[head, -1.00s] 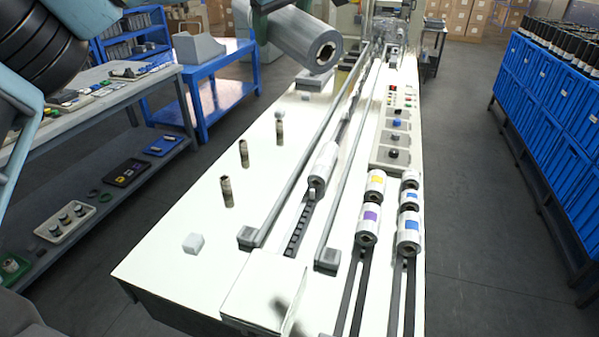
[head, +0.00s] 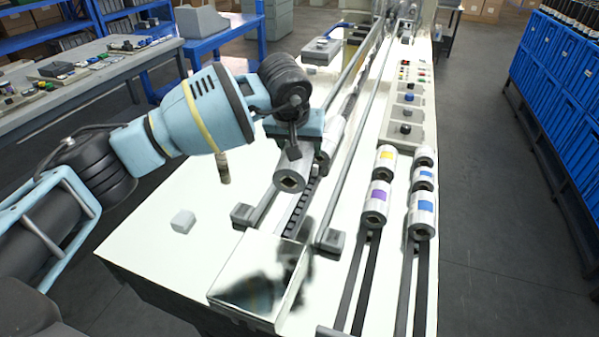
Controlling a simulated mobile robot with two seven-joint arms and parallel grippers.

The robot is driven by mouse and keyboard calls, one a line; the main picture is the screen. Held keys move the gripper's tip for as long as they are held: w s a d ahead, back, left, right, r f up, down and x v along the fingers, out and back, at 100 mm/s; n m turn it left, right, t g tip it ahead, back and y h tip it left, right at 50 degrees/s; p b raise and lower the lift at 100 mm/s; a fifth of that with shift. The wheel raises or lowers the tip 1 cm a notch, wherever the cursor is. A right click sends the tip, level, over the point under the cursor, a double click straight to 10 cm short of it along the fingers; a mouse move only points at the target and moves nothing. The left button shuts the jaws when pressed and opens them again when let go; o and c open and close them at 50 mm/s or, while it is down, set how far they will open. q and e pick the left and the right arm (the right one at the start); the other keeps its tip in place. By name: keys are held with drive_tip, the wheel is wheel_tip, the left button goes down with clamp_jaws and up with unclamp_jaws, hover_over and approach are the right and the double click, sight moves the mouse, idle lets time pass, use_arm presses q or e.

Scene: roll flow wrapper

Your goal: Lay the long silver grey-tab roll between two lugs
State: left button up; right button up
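My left gripper (head: 294,146) reaches in from the left, pointing down over the conveyor. It is shut on a silver roll (head: 291,175), whose dark-cored end faces me. The roll lies lengthwise along the lugged chain (head: 298,212), at or just above it; I cannot tell whether it touches. Its tab is hidden, so its colour does not show. Another silver roll (head: 329,140) sits on the chain just behind, partly covered by the gripper and held roll. Dark lugs (head: 310,188) show along the chain nearer me. My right gripper is not in view.
Guide rails (head: 335,213) flank the chain. Silver rolls with yellow and purple tabs (head: 376,203) and blue tabs (head: 423,210) lie in two lanes at right. A brown post (head: 222,168) and white cube (head: 183,221) stand at left. A boxy cover (head: 235,268) is at the near end.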

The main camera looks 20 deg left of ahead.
use_arm(q)
wheel_tip(320, 180, down, 6)
drive_tip(key=m, duration=0.1)
drive_tip(key=shift+s+a+m+b, duration=0.15)
drive_tip(key=shift+a+m+b, duration=0.05)
drive_tip(key=shift+m+b, duration=0.2)
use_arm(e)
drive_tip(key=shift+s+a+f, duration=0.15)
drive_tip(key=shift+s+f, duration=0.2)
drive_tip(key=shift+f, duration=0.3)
use_arm(q)
drive_tip(key=shift+f, duration=0.25)
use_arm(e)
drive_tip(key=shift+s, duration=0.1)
use_arm(q)
wheel_tip(320, 180, down, 7)
drive_tip(key=b, duration=0.3)
drive_tip(key=shift+f+b, duration=0.6)
drive_tip(key=shift+f, duration=0.05)
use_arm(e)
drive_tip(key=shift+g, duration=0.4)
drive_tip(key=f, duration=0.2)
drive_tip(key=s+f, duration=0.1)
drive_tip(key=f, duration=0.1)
use_arm(q)
drive_tip(key=shift+f+b, duration=0.3)
drive_tip(key=shift+f, duration=0.3)
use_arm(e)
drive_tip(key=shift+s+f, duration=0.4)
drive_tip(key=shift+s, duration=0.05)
